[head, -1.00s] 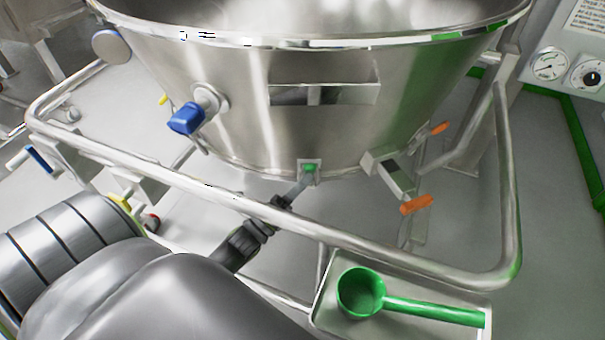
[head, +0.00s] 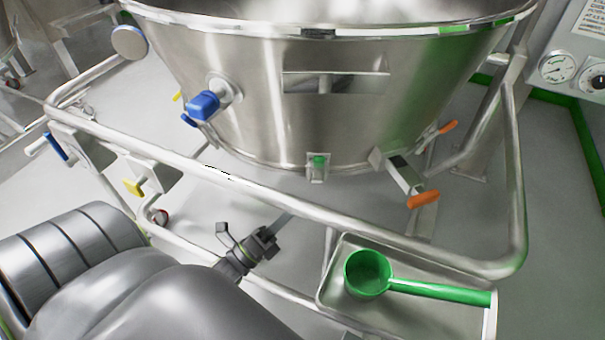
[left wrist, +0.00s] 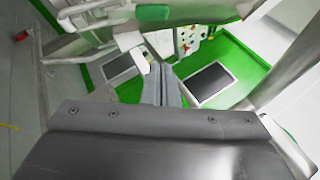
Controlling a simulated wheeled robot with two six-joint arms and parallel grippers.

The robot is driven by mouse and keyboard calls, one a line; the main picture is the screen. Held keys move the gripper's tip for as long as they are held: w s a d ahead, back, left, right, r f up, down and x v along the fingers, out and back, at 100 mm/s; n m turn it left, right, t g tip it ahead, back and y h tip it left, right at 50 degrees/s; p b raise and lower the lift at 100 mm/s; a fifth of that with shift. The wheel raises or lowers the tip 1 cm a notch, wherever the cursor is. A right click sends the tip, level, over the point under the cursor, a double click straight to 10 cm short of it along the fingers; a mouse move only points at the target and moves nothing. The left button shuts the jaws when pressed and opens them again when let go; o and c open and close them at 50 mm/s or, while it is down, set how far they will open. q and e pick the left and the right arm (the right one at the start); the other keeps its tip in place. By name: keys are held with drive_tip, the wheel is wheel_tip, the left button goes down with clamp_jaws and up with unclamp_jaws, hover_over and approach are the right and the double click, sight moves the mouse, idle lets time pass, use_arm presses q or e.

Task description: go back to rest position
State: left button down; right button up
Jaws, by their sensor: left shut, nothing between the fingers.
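My left gripper (head: 287,217) comes in from the lower left of the head view, below the front rail of the frame. Its narrow fingers are together and hold nothing. They point up and right toward the steel bowl (head: 250,110) and are apart from the small green-topped bracket (head: 318,163) at the bowl's lower edge. In the left wrist view the shut fingers (left wrist: 161,75) show in the middle, beyond the dark gripper body. My right gripper is not in view.
A tubular steel rail (head: 375,231) runs around the bowl, close to my left gripper. A tray (head: 420,318) with a green scoop (head: 368,272) sits right of the gripper. A blue-handled valve (head: 204,105) and an orange-handled lever (head: 423,199) stick out from the bowl.

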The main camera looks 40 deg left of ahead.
use_arm(q)
drive_tip(key=shift+v, duration=1.15)
drive_tip(key=shift+r, duration=0.1)
